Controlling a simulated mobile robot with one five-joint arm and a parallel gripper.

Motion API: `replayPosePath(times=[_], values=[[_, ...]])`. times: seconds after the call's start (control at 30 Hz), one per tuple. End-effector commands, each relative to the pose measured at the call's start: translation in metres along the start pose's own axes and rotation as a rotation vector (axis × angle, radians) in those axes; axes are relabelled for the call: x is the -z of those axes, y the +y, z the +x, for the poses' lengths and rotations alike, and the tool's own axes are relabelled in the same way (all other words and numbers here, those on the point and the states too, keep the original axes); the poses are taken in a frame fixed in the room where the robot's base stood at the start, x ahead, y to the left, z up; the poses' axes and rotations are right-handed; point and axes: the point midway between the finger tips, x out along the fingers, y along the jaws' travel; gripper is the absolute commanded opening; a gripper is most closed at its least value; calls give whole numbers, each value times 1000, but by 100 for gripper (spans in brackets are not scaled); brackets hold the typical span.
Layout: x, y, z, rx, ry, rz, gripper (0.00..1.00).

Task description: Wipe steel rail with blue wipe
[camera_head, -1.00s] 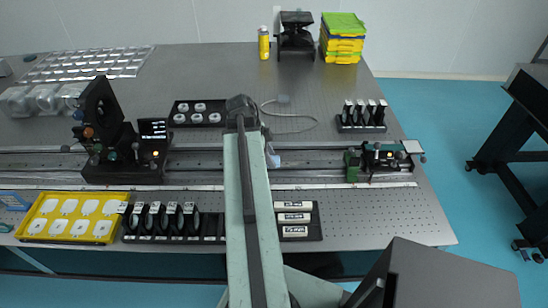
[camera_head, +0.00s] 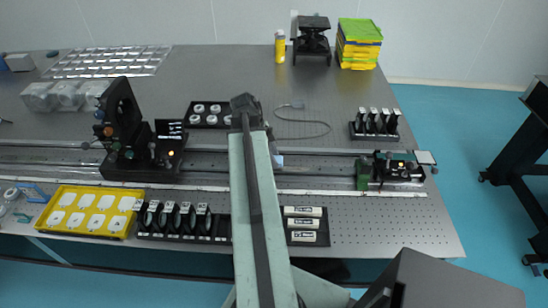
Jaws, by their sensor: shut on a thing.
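The steel rail (camera_head: 315,164) runs left to right across the optical table, between a black optic mount (camera_head: 125,135) on the left and a green and black device (camera_head: 385,170) on the right. My gripper (camera_head: 266,140) is at the far end of my arm, over the rail's middle. Its fingers are mostly hidden by the arm. A small part of the blue wipe (camera_head: 278,161) shows just right of the arm at the rail, below the gripper. I cannot tell whether the wipe touches the rail.
A yellow tray (camera_head: 82,236) and a row of black lens holders (camera_head: 182,218) stand in front of the rail. A black tray with white rings (camera_head: 208,114) and a thin cable (camera_head: 310,133) lie behind it. Bare table (camera_head: 390,214) shows at the front right.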

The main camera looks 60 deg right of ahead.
Motion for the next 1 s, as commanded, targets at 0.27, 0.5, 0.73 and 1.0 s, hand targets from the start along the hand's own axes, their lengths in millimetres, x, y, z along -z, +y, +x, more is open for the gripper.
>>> replayPosePath(times=[0.27, 0.5, 0.73, 1.0], values=[[14, 0, -32, 0, 2, 1, 1], [13, 0, -30, 0, 2, 1, 1], [19, 0, -45, 0, 2, 1, 1], [25, 0, -59, 0, 3, 1, 1]])
